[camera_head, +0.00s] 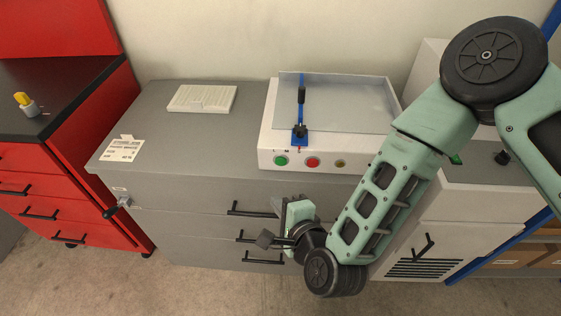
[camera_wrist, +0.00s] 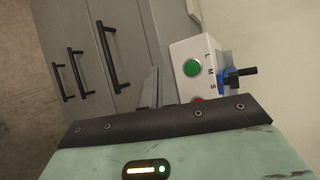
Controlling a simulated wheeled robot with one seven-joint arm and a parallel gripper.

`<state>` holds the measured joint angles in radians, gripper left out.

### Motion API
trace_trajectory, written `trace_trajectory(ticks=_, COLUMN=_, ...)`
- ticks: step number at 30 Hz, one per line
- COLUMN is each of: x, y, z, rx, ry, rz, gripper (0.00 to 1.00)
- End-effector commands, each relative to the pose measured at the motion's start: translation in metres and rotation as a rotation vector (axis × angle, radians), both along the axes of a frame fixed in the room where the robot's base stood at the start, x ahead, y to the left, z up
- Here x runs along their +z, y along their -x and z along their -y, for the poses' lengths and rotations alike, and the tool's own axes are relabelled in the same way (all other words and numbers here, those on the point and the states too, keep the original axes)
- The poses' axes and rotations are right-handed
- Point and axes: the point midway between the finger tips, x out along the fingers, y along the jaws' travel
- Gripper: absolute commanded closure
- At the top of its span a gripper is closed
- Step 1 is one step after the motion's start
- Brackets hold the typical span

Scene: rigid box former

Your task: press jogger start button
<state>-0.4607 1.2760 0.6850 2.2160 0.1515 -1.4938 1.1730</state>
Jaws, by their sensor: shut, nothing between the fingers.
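The jogger (camera_head: 330,100) is a white box with a grey tray on top, standing on the grey cabinet. Its front panel has a green button (camera_head: 281,160) at the left, a red button (camera_head: 312,162) in the middle and a yellowish button (camera_head: 340,164) at the right. In the wrist view the green button (camera_wrist: 192,67) is in full view, while the red button (camera_wrist: 198,100) is partly hidden by my gripper's body. My gripper (camera_head: 279,207) is shut and empty, in front of the cabinet drawers and below the green button. Its fingers (camera_wrist: 153,86) are apart from the panel.
The grey cabinet (camera_head: 200,150) has black drawer handles near my gripper. A blue post with a black knob (camera_head: 300,130) rises at the jogger's front. A red drawer unit (camera_head: 95,150) stands left.

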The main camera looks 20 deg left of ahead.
Motion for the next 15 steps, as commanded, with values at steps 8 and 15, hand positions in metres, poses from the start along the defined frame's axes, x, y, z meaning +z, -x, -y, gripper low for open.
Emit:
trace_trajectory(ticks=8, x=0.001, y=-0.034, z=-0.007, rx=-0.003, ry=0.0, rz=0.003, gripper=1.0)
trace_trajectory(ticks=15, x=-0.001, y=-0.064, z=-0.015, rx=-0.003, ry=-0.001, rz=0.002, gripper=1.0)
